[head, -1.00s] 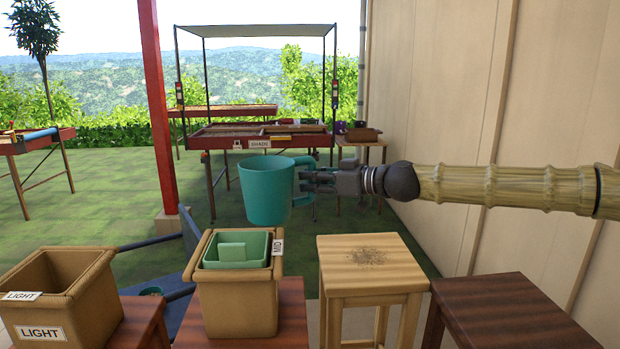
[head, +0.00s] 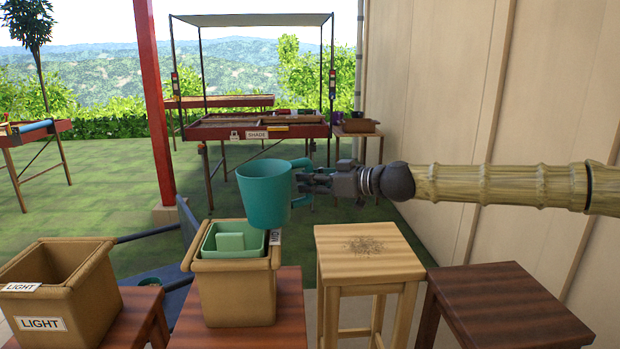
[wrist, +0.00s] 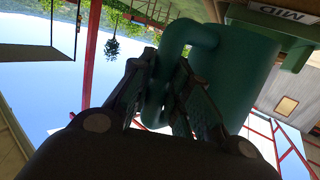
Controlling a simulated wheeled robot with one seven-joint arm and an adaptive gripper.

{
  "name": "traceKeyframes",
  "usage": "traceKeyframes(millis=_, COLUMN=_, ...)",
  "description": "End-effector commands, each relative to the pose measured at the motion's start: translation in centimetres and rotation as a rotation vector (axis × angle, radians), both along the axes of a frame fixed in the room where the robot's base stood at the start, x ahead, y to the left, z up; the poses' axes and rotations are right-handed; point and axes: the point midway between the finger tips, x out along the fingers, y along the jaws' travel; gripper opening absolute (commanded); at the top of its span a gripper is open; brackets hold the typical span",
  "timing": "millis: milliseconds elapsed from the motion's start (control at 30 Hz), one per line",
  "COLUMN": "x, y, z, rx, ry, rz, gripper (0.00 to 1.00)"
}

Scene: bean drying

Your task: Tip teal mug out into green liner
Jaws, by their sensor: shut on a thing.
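The teal mug (head: 264,196) hangs upright in the air in the head view, with its handle to the right. My gripper (head: 308,182) is shut on the handle. In the wrist view the fingers (wrist: 160,100) close around the handle, and the mug body (wrist: 232,75) fills the upper right. The mug's contents are hidden. The green liner (head: 225,242) sits inside a tan bin tagged MID (head: 236,292), below and slightly left of the mug. The mug's base overlaps the bin's back right corner in the picture, and I cannot tell the gap between them.
A tan LIGHT bin (head: 60,295) stands at the left on a dark stool. A pale stool (head: 350,285) with a dark scatter on top stands right of the MID bin. A dark stool (head: 510,310) is further right. A red post (head: 154,110) rises behind.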

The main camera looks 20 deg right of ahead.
Motion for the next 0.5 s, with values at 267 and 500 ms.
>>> traceKeyframes(millis=267, x=0.0, y=-0.2, z=1.1, rx=-0.038, ry=-0.007, rz=0.001, gripper=0.0)
traceKeyframes(millis=500, x=0.0, y=-0.3, z=1.6, rx=-0.072, ry=-0.011, rz=0.0, gripper=0.0)
